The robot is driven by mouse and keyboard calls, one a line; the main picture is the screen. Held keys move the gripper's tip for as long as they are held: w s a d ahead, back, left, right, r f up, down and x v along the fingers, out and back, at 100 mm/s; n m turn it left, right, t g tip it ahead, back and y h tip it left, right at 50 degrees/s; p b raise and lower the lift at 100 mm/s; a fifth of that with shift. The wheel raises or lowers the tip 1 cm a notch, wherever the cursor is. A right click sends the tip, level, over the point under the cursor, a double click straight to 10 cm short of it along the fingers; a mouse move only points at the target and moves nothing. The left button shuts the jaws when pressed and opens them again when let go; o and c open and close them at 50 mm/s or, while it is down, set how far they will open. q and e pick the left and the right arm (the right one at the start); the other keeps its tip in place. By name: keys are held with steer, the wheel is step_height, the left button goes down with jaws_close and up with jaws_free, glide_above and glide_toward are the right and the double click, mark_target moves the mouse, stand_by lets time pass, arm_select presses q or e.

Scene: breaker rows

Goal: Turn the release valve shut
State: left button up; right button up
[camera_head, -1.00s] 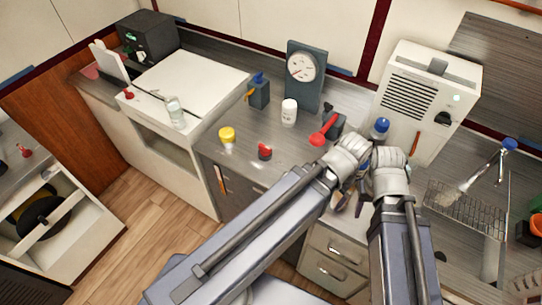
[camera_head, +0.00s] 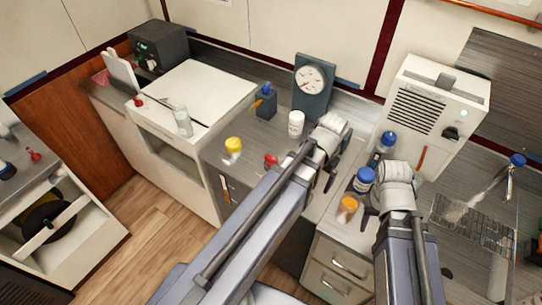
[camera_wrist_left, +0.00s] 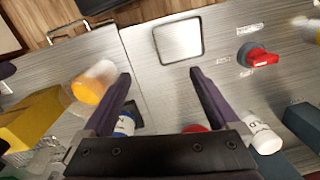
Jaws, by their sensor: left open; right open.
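A red-handled valve knob (camera_head: 270,160) stands on the counter near its front edge. In the left wrist view it is a red knob (camera_wrist_left: 260,57) on a dark round base, with small labels around it that I cannot read. My left gripper (camera_wrist_left: 160,75) is open and empty above bare counter, with the knob off to the right of its fingers, apart from them. A second red part (camera_wrist_left: 195,128) shows just past my palm, mostly hidden. My right gripper (camera_head: 368,212) is open beside the blue-capped and orange-capped bottles.
A blue-capped bottle (camera_head: 364,180) and an orange-capped bottle (camera_head: 347,208) stand near the counter front. A yellow-capped bottle (camera_head: 233,147) and a white bottle (camera_head: 296,124) flank the knob. A gauge panel (camera_head: 311,87) stands behind. A square metal plate (camera_wrist_left: 178,40) lies on clear counter.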

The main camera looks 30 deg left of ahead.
arm_select(q)
steer(key=w+a, duration=0.5)
steer(key=a, duration=0.4)
steer(key=n, duration=0.2)
glide_above(271, 157)
steer(key=shift+r+h, duration=0.1)
steer(key=shift+h, duration=0.3)
step_height(271, 157, down, 8)
steer(key=b, duration=0.7)
steer(key=shift+b, duration=0.35)
arm_select(e)
step_height(271, 157, down, 8)
steer(key=shift+r, duration=0.15)
arm_select(q)
steer(key=shift+r, duration=0.1)
steer(key=shift+c, duration=0.2)
steer(key=c, duration=1.3)
steer(key=shift+c, duration=0.2)
